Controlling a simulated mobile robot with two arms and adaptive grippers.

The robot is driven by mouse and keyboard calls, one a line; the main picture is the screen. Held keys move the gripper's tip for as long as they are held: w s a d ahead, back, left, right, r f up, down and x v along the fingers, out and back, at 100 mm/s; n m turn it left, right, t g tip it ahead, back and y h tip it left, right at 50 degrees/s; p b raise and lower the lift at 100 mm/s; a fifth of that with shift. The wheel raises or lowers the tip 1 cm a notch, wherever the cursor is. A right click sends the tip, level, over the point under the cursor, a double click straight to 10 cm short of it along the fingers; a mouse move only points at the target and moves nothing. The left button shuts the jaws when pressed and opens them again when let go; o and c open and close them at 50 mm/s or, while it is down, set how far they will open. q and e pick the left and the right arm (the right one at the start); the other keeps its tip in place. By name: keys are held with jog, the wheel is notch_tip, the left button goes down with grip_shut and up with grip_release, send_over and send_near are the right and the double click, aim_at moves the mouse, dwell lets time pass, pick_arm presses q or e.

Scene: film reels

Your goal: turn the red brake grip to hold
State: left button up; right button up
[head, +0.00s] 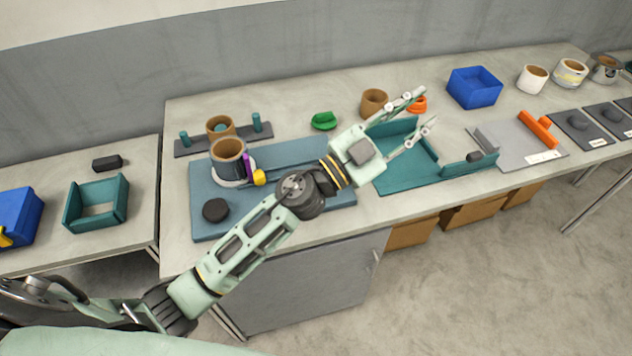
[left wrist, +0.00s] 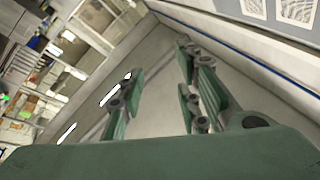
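An orange-red bar-shaped grip (head: 538,129) lies slantwise on a grey plate (head: 507,143) at the right part of the long table. It looks like the red brake grip. A small white label (head: 543,156) is on the plate's front edge, too small to read. My left gripper (head: 428,105) is open and empty above the table, left of the grip and apart from it. In the left wrist view the spread fingers (left wrist: 158,58) have nothing between them. That view shows walls and shelves, not the grip. My right gripper is not in view.
A teal tray (head: 400,181) lies beneath my left gripper. An orange-red ring-like piece (head: 417,105) sits behind the fingers. A blue bin (head: 474,87) stands behind the plate. Dark labelled pads (head: 580,128) lie to its right. A blue-grey board (head: 290,208) is at left.

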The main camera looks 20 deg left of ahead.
pick_arm(q)
jog(key=s+d+f+m+g+h, duration=0.1)
jog(key=d+f+m+g+h, duration=0.15)
jog(key=d+m+g, duration=0.25)
notch_tip(320, 180, down, 12)
jog(key=m+g+y, duration=0.5)
jog(key=g, duration=0.4)
jog(key=w+a+f+n+y, duration=0.1)
jog(key=a+f+y, duration=0.1)
jog(key=a+y, duration=0.2)
jog(key=w+a+f+n+g+y, duration=0.1)
jog(key=a+y, duration=0.3)
jog(key=a, duration=0.7)
jog(key=w+a+f+n+g+y, duration=0.1)
jog(key=a+f+n+y, duration=0.1)
jog(key=a, duration=0.6)
jog(key=shift+a+f+n+y, duration=0.15)
jog(key=shift+f+y, duration=0.1)
jog(key=shift+y, duration=0.4)
jog(key=shift+a+f+n+y, duration=0.1)
jog(key=shift+f+n+y, duration=0.1)
jog(key=shift+y, duration=0.4)
jog(key=shift+a+f, duration=0.15)
jog(key=shift+f, duration=0.1)
notch_tip(320, 180, down, 6)
jog(key=shift+f+p, duration=0.1)
jog(key=shift+p, duration=0.95)
jog(key=shift+f, duration=0.5)
